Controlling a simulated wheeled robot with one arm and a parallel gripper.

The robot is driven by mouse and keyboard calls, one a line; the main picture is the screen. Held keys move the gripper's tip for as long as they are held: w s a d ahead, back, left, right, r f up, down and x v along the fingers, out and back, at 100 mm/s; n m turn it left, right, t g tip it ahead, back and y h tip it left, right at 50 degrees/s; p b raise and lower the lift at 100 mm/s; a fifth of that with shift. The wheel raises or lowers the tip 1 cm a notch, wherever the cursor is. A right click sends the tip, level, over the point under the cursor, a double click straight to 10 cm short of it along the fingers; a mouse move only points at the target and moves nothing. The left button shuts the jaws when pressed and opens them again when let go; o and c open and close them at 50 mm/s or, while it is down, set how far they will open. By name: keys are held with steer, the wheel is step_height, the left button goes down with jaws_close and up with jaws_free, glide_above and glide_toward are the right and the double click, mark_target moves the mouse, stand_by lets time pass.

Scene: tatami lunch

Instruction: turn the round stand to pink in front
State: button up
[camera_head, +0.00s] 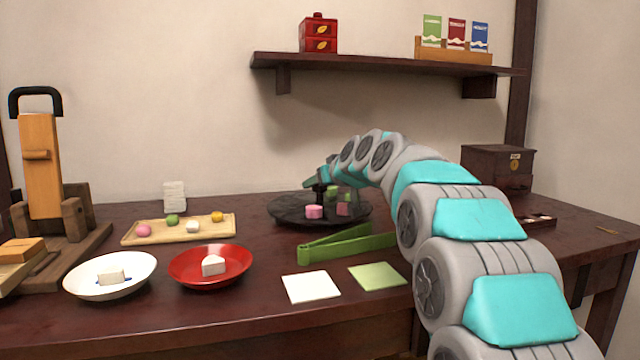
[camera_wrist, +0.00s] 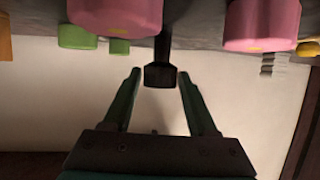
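The round stand (camera_head: 285,214) is a dark disc at the back middle of the table. In the head view a pink sweet (camera_head: 314,212) sits at its front, a darker pink one (camera_head: 343,209) to the right, and green ones behind, partly hidden by my arm. A short black post (camera_head: 320,192) rises from the stand. My gripper (camera_head: 316,184) is over the stand. In the wrist view, which looks upside down, my open gripper (camera_wrist: 160,76) has the post's dark end (camera_wrist: 160,77) between its fingertips, with small gaps each side. Pink sweets (camera_wrist: 262,24) and green ones (camera_wrist: 78,37) show there.
Green tongs (camera_head: 345,246) lie just in front of the stand. A wooden tray of sweets (camera_head: 180,238), a red bowl (camera_head: 210,268) and a white bowl (camera_head: 110,276) are to the left. White and green squares (camera_head: 311,287) lie in front. A shelf (camera_head: 390,66) hangs above.

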steer(key=shift+o, duration=1.1)
steer(key=shift+v, duration=3.9)
